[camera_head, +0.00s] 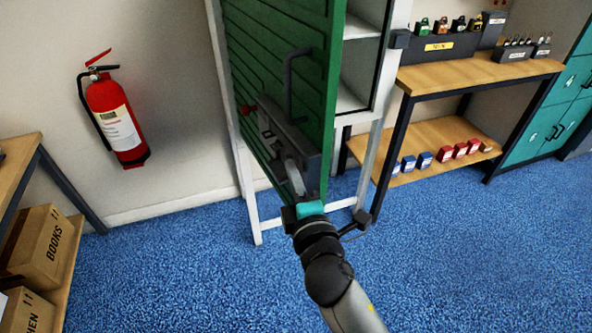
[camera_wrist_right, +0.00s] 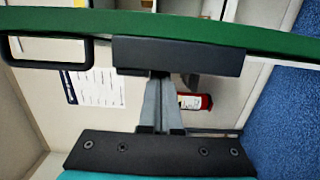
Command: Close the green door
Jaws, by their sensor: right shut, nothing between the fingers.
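The green door (camera_head: 275,45) stands open at an angle to the white cabinet frame (camera_head: 245,190), with white shelves showing to its right. It carries a dark bar handle (camera_head: 290,85) and a dark grey lock box (camera_head: 285,135) below it. In the right wrist view the door (camera_wrist_right: 200,25) crosses the top as a green band, with the lock box (camera_wrist_right: 180,55) in front. My right gripper (camera_head: 290,165) is shut and empty, its fingertips at the lock box's lower part; contact is unclear. The fingers also show in the right wrist view (camera_wrist_right: 160,80). My left gripper is out of view.
A red fire extinguisher (camera_head: 115,120) hangs on the wall at left. A shelf with cartons (camera_head: 45,245) stands at the lower left. A wooden workbench (camera_head: 475,72) with padlocks stands right of the cabinet. The blue carpet (camera_head: 470,260) is clear at front right.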

